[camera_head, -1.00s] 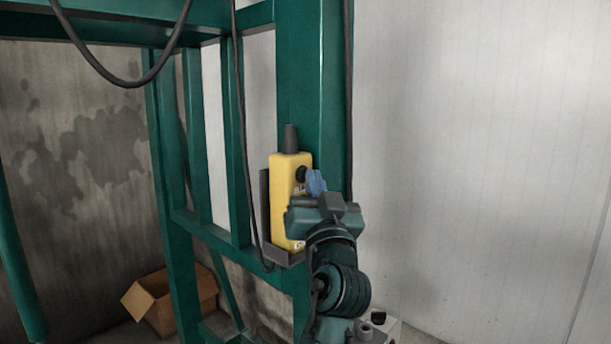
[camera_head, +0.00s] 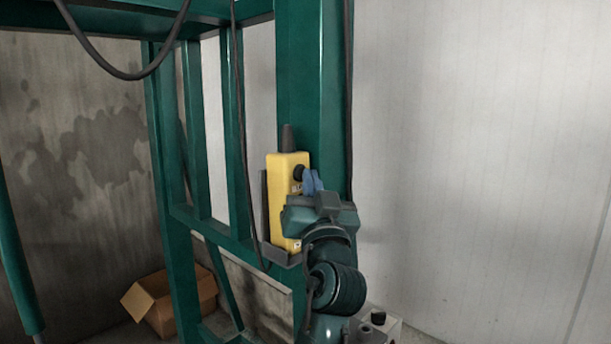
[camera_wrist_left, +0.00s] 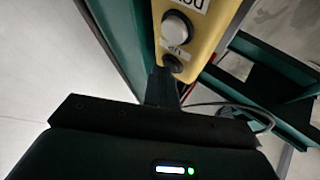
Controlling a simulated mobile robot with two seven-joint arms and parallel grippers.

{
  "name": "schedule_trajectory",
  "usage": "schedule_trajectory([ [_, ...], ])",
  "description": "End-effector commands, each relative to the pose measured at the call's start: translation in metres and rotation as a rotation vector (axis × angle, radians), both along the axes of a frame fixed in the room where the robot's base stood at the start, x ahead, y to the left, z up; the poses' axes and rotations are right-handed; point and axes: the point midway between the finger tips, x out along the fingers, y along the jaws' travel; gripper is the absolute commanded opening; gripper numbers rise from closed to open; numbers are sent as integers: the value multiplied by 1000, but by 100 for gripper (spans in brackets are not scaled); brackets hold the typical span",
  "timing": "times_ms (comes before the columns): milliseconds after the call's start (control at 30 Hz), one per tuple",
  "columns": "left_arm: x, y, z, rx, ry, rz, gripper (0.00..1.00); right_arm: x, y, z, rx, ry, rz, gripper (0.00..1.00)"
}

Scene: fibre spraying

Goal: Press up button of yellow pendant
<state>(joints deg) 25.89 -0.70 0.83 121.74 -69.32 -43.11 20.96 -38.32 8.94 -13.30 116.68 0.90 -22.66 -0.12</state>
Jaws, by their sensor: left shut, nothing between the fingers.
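The yellow pendant (camera_head: 283,202) stands upright in a dark holder (camera_head: 277,256) on the green frame. A round black button (camera_head: 299,172) shows near the top of its face. In the left wrist view the yellow pendant (camera_wrist_left: 205,38) appears upside down, with a black button (camera_wrist_left: 173,63) and a pale round button (camera_wrist_left: 177,27). A small label, seemingly UP, lies between them. My left gripper (camera_head: 313,183), with blue fingers, is shut and empty, just right of and slightly below the black button. Contact cannot be told.
The green frame post (camera_head: 315,90) rises behind the pendant, with a dark cable (camera_head: 347,120) along its right. An open cardboard box (camera_head: 170,302) lies on the floor at lower left.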

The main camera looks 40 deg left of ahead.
Motion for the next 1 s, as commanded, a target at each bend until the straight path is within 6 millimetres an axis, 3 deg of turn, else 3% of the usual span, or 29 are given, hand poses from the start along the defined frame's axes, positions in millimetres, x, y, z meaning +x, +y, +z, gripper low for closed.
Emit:
schedule_trajectory([
  [1000,-2,-26,-2,-1,-1,-1,0,4,1,-14,2,-10,-3,36],
])
